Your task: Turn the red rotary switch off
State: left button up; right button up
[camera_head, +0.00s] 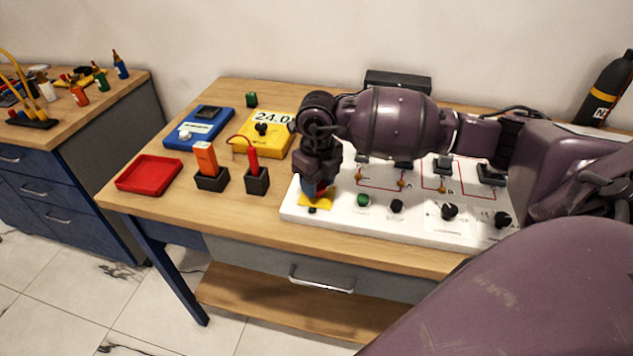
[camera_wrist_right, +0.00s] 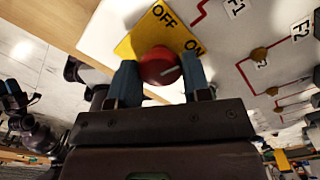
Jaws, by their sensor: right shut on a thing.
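The red rotary switch (camera_wrist_right: 158,65) is a round red knob with a short white mark, on a yellow plate (camera_wrist_right: 150,32) printed OFF and ON. In the wrist view the mark lies toward the right side of the knob, the same side as ON. My right gripper (camera_wrist_right: 160,80) has one blue finger on each side of the knob and is shut on it. In the head view my right gripper (camera_head: 317,186) comes down over the yellow plate (camera_head: 314,204) at the panel's left end and mostly hides the knob. My left gripper is not in view.
The white panel (camera_head: 425,229) carries a green button (camera_head: 363,201) and black knobs (camera_head: 449,211) to the right. To the left stand a red tray (camera_head: 150,174), two probe holders (camera_head: 212,182) (camera_head: 257,183), a blue meter (camera_head: 213,133) and a yellow meter (camera_head: 277,145).

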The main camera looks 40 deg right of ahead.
jog(key=n+b, duration=0.1)
jog(key=n, duration=0.2)
jog(key=shift+f+n, duration=0.1)
jog(key=shift+n, duration=0.3)
jog(key=n, duration=0.2)
jog(key=shift+n+b, duration=0.3)
jog(key=shift+b, duration=0.1)
jog(key=shift+n+b, duration=0.3)
jog(key=shift+n, duration=1.5)
jog(key=shift+n+b, duration=0.4)
jog(key=shift+n, duration=0.1)
jog(key=o, duration=0.9)
